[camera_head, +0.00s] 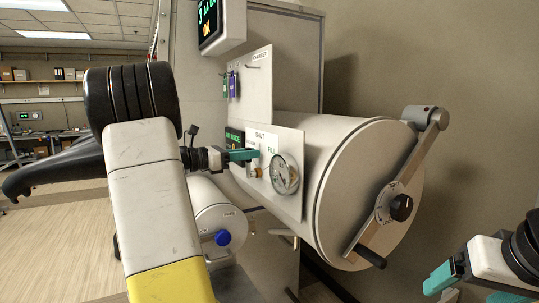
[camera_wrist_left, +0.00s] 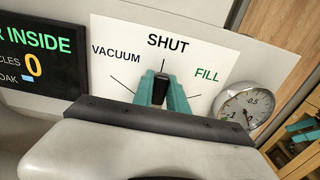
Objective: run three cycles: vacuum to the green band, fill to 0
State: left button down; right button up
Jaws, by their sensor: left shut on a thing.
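The white valve panel (camera_head: 291,142) is on the front of the chamber and is marked VACUUM, SHUT and FILL. In the left wrist view the dark valve handle (camera_wrist_left: 161,88) is between the teal fingers of my left gripper (camera_wrist_left: 162,92), in line with SHUT. My left gripper also shows at the panel in the head view (camera_head: 243,155), shut on the handle. The round gauge (camera_wrist_left: 243,110) is right of FILL; its needle is too small to read surely. The black display (camera_wrist_left: 38,55) reads "R INSIDE" and a yellow 0 for cycles. My right gripper (camera_head: 473,288) is open and empty, at lower right.
A large white cylinder (camera_head: 325,135) has a round door (camera_head: 375,175) with a long crank lever (camera_head: 398,190). A smaller cylinder with a blue knob (camera_head: 223,238) is below. Tags (camera_head: 232,84) hang above the panel.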

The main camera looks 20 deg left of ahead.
pick_arm(q)
jog(key=shift+a, duration=0.1)
dwell(0.7)
jog(key=w+a+f+n, duration=0.3)
jog(key=a+n, duration=0.1)
jog(key=n, duration=0.8)
jog(key=shift+w+f, duration=0.15)
jog(key=shift+w, duration=0.15)
jog(key=shift+a, duration=0.1)
dwell(0.4)
jog(key=c, duration=1.3)
grip_release()
jog(key=shift+v, duration=3.85)
